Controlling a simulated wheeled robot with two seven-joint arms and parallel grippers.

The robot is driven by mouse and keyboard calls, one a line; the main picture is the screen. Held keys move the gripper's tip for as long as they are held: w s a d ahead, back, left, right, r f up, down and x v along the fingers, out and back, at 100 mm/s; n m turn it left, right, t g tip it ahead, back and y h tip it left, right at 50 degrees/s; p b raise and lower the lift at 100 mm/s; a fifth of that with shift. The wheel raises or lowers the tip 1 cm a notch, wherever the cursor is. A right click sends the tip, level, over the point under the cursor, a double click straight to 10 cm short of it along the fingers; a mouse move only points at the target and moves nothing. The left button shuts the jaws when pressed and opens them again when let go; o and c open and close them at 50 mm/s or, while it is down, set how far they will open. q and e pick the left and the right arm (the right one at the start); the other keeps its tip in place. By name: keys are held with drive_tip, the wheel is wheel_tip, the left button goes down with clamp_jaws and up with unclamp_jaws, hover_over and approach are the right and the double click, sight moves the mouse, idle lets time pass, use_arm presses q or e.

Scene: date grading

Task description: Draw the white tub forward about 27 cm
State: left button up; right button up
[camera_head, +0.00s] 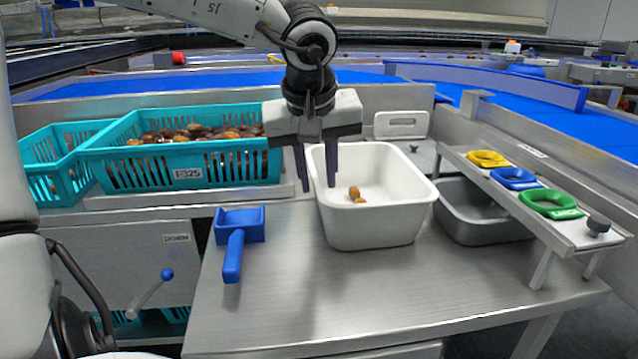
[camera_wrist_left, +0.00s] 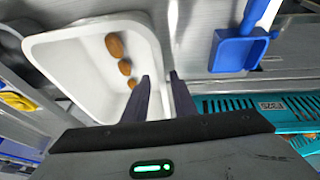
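The white tub (camera_head: 372,228) stands upright on the steel table, with a few brown dates (camera_head: 355,194) inside. My left gripper (camera_head: 318,186) points down at the tub's left wall. One finger is inside the tub and the other is outside it, with a visible gap between them. In the left wrist view the fingers (camera_wrist_left: 162,76) also straddle the rim of the tub (camera_wrist_left: 75,38), and three dates (camera_wrist_left: 124,67) show inside. The gripper looks open, not closed on the wall. My right gripper is not in view.
A blue scoop (camera_head: 238,228) lies left of the tub. A grey bin (camera_head: 482,228) sits close on its right, beside a raised shelf (camera_head: 535,205) with coloured rings. Teal crates of dates (camera_head: 185,178) stand behind left. The table (camera_head: 330,300) in front is clear.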

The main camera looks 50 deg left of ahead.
use_arm(q)
drive_tip(key=shift+p+v, duration=0.45)
drive_tip(key=shift+v, duration=1.9)
